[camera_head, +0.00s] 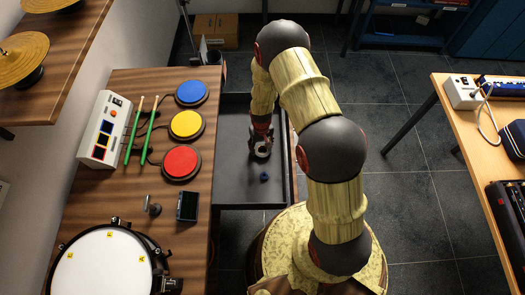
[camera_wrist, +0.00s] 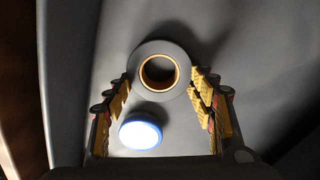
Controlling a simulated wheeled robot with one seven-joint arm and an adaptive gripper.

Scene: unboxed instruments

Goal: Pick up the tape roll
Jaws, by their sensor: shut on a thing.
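The tape roll (camera_wrist: 137,70) is a dark grey ring with an orange-yellow inner core, seen in the wrist view with its hole facing the camera. It lies between the yellow-padded fingers of my gripper (camera_wrist: 160,88), which is shut on it. In the head view, my gripper (camera_head: 261,142) reaches down into the dark grey drawer (camera_head: 232,190), with the tape roll (camera_head: 262,154) at its fingertips. I cannot tell whether the roll still touches the drawer floor.
A small blue object (camera_head: 264,177) lies in the drawer near the roll. A round blue-rimmed, bright-topped thing (camera_wrist: 140,134) shows below the roll in the wrist view. Drawer walls surround my gripper. A wooden desk (camera_head: 95,195) with drum pads stands left, another table (camera_head: 455,110) right.

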